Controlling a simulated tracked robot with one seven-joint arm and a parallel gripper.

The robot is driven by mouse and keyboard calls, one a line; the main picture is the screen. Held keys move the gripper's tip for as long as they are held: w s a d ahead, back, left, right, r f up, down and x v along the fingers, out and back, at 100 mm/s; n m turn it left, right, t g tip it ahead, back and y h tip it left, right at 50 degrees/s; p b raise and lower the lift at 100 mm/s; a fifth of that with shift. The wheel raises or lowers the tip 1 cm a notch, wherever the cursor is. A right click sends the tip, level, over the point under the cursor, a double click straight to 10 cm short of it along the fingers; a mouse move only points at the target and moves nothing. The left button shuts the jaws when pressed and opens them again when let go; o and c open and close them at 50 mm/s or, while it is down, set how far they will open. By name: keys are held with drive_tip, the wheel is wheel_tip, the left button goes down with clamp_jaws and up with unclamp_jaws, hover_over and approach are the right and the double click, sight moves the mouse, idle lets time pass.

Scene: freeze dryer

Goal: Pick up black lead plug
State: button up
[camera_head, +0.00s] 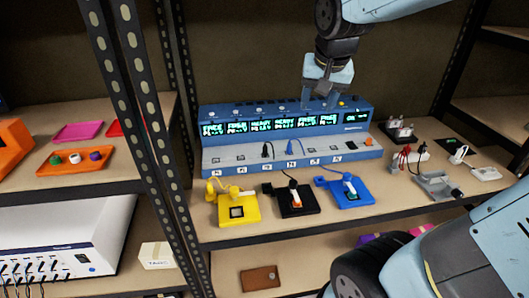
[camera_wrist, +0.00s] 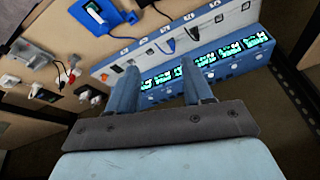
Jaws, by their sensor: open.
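A small black plug (camera_head: 267,150) stands at the front ledge of the blue dryer unit (camera_head: 215,167), left of a blue plug (camera_head: 289,148). A black pad (camera_head: 302,210) with an orange-and-white piece lies on the shelf in front. A dark block (camera_head: 269,188) sits at its left corner; I cannot tell whether it is a plug too. My gripper (camera_head: 321,98) is open and empty above the right half of the unit's displays. In the wrist view, my gripper's two fingers (camera_wrist: 160,88) stand apart over the unit, with nothing between them.
A yellow pad (camera_head: 250,217) and a blue pad (camera_head: 366,190) flank the black pad. Adapters, including a white one (camera_head: 459,154), and a grey clamp-like piece (camera_head: 437,186) lie at the right. A dark metal post (camera_head: 143,130) stands left. Space above the pads is clear.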

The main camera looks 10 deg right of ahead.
drive_tip(key=w+a+f+m+g+h, duration=0.1)
drive_tip(key=w+a+f+m, duration=0.35)
drive_tip(key=w, duration=0.75)
drive_tip(key=m+h, duration=0.1)
drive_tip(key=h, duration=0.1)
approach(265, 146)
drive_tip(key=x, duration=0.5)
drive_tip(key=shift+s+a+f, duration=0.1)
drive_tip(key=shift+s+a, duration=0.1)
drive_tip(key=shift+x, duration=2.65)
drive_tip(key=shift+d, duration=0.15)
drive_tip(key=shift+c, duration=0.3)
clamp_jaws()
